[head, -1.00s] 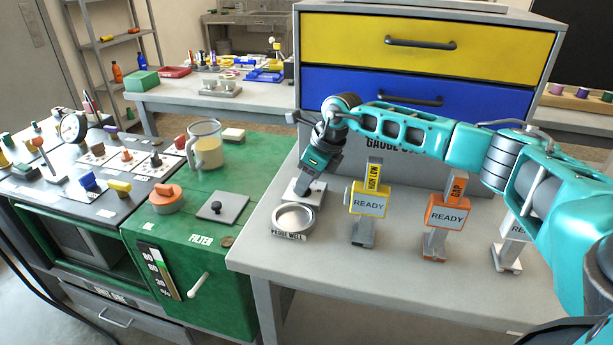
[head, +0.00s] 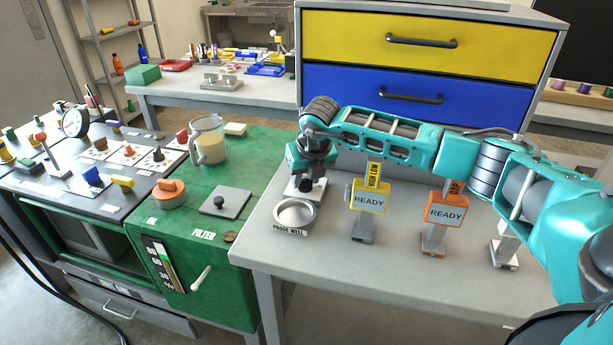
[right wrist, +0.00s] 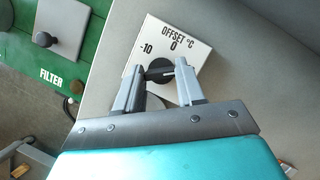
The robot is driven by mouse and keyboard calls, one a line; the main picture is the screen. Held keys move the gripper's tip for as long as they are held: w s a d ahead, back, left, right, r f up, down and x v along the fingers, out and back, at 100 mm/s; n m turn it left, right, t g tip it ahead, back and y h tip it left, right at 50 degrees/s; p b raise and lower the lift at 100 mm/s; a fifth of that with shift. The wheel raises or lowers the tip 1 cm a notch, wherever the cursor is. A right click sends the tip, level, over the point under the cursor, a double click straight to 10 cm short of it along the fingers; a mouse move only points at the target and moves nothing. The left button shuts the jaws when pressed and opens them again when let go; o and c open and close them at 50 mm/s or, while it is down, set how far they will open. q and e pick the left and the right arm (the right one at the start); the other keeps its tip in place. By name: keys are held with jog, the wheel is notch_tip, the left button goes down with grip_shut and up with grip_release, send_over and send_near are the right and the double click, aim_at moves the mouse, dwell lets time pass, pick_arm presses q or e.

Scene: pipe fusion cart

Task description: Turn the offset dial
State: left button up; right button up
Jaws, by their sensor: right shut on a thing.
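The offset dial is a pale square plate (right wrist: 196,52) marked "OFFSET °C" with "-10" and "0", with a dark knob (right wrist: 160,70) on it. In the head view its plate (head: 295,193) lies on the grey bench behind the probe well. My right gripper (right wrist: 165,74) is shut on the knob, one finger on each side. It also shows in the head view (head: 311,184), pointing down over the plate. The fingers and wrist hide part of the scale, and I cannot tell the exact setting. My left gripper is not in view.
The round probe well (head: 295,214) sits just in front of the dial. Yellow (head: 369,201) and orange (head: 446,209) READY signs stand to the right, under my arm. The blue-and-yellow drawer cabinet (head: 425,40) rises behind. The bench front is clear.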

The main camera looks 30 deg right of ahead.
jog(key=shift+r+m+h, duration=0.1)
jog(key=shift+m+h, duration=0.2)
jog(key=shift+m, duration=0.3)
jog(key=o, duration=1)
jog(key=shift+o, duration=0.2)
jog(key=v, duration=1.3)
